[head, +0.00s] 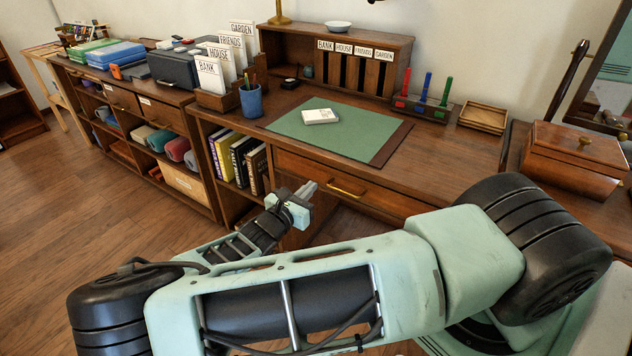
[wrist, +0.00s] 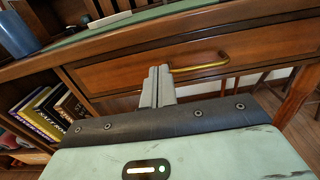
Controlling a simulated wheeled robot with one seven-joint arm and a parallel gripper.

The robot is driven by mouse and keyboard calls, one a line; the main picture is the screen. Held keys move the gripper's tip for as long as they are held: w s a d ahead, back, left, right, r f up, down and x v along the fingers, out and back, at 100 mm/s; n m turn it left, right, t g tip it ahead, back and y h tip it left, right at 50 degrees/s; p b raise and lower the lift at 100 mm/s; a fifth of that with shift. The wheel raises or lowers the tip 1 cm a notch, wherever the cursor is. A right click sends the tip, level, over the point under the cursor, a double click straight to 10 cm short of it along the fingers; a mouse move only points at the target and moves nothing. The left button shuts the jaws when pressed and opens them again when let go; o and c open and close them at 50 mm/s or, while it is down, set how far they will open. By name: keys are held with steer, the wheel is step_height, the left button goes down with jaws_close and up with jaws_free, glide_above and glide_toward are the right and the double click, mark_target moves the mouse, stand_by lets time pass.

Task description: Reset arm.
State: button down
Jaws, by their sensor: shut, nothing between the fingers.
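My gripper (head: 307,190) is shut and empty in the head view, in front of the desk and below its top edge. In the wrist view my gripper (wrist: 157,72) has its fingers together, pointing toward the desk drawer (wrist: 122,72). The drawer is closed, and its brass handle (wrist: 200,66) shows just right of the fingertips. In the head view the handle (head: 347,188) is right of my gripper. My arm is folded across the lower part of the head view and hides part of the desk front.
The desk top holds a green mat (head: 290,123) with a white card stack (head: 320,116), a blue pen cup (head: 251,101), a card rack (head: 217,101) and a wooden box (head: 574,158). Books (head: 238,160) fill a shelf at left. Open floor (head: 110,230) lies left of the desk.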

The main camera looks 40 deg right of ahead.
steer(key=v, duration=0.5)
steer(key=shift+s+a, duration=0.1)
steer(key=shift+a, duration=0.25)
steer(key=shift+s, duration=0.1)
